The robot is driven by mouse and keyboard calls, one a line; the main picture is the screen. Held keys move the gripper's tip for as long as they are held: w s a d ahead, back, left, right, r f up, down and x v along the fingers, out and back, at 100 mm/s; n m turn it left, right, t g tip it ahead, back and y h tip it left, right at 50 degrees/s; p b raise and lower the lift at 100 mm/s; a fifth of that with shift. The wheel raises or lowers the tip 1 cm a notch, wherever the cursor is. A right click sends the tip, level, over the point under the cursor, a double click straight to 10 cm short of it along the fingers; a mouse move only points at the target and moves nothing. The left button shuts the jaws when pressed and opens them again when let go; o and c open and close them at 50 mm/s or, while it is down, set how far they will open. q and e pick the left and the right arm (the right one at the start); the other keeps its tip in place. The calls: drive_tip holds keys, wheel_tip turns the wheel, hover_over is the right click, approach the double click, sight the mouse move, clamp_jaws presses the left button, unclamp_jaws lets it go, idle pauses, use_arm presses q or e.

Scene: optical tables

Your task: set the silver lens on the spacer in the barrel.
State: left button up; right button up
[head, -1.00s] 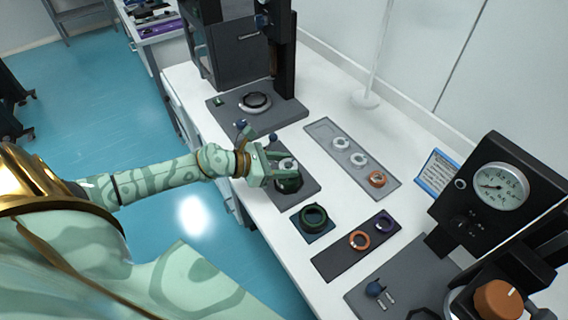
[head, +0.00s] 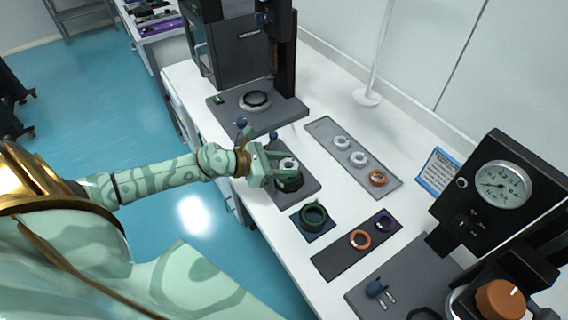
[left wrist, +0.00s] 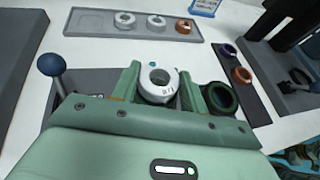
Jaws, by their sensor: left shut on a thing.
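My left gripper (head: 285,166) is shut on the silver lens, a pale ring with a dark centre hole. The lens (left wrist: 158,84) shows between the two green fingers in the left wrist view, roughly level. In the head view the black barrel (head: 289,185) stands on a grey plate directly below the fingers. The lens is at or just above the barrel's mouth; I cannot tell whether they touch. The spacer inside is hidden by the lens and fingers. My right gripper is not in view.
A grey tray (head: 325,127) holds two pale rings and an orange one. A dark tray (head: 335,262) holds orange and purple rings. A black press with a gauge (head: 502,184) stands right. Blue-knobbed levers (head: 272,136) are near the hand.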

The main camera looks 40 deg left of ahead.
use_arm(q)
drive_tip(key=shift+f+b, duration=0.35)
drive_tip(key=shift+b, duration=0.05)
idle(1.0)
drive_tip(key=o, duration=1.1)
drive_tip(key=shift+c, duration=0.2)
drive_tip(key=shift+s, duration=0.1)
drive_tip(key=p+v, duration=0.1)
drive_tip(key=v, duration=1.5)
drive_tip(key=shift+a, duration=0.2)
